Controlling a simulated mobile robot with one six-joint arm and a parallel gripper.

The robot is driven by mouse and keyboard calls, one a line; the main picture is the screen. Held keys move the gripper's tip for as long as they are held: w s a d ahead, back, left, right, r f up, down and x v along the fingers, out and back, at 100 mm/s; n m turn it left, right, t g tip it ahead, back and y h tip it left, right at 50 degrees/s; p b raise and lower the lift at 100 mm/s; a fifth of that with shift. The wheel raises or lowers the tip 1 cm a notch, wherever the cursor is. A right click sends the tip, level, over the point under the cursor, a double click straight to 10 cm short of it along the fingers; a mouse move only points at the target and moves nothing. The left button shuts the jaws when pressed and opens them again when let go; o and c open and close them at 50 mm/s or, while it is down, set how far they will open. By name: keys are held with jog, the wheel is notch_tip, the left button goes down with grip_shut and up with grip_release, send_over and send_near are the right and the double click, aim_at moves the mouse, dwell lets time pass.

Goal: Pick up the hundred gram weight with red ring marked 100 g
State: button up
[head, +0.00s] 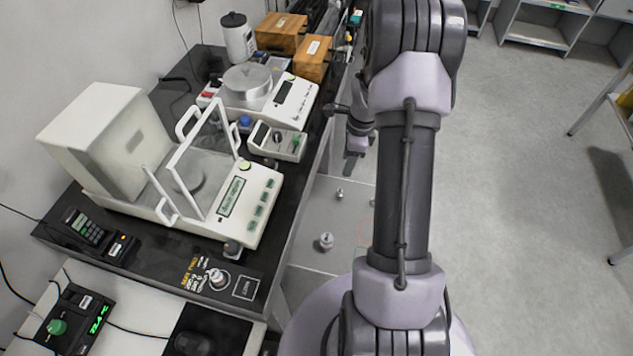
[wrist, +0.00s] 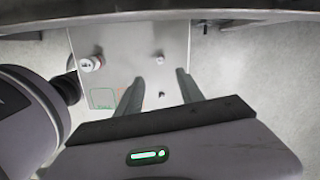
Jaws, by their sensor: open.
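A larger knobbed metal weight (head: 326,241) and a small one (head: 339,194) stand on a grey plate (head: 310,262) lower down, right of the table. The wrist view shows a pale plate (wrist: 120,45) with a larger weight (wrist: 91,63) and smaller pieces (wrist: 159,58). I cannot tell a 100 g mark on any. My gripper (wrist: 160,76) is open and empty, its fingers apart above that plate. My arm hides part of the head view.
A glass-doored balance (head: 262,205) and a second balance (head: 295,92) stand on the black table. A small control box (head: 278,141) lies between them. Wooden boxes (head: 280,33) are at the back. The floor (head: 530,180) on the right is largely clear.

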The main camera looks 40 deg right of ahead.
aim_at(340, 191)
jog(key=f+b, duration=0.2)
jog(key=f, duration=0.3)
jog(key=f+b, duration=0.2)
jog(key=f, duration=0.3)
jog(key=w+a+f+b, duration=0.1)
jog(key=f+b, duration=0.1)
jog(key=f, duration=0.4)
jog(key=shift+b, duration=0.35)
jog(key=shift+s+r, duration=0.1)
jog(key=shift+c, duration=0.9)
grip_shut()
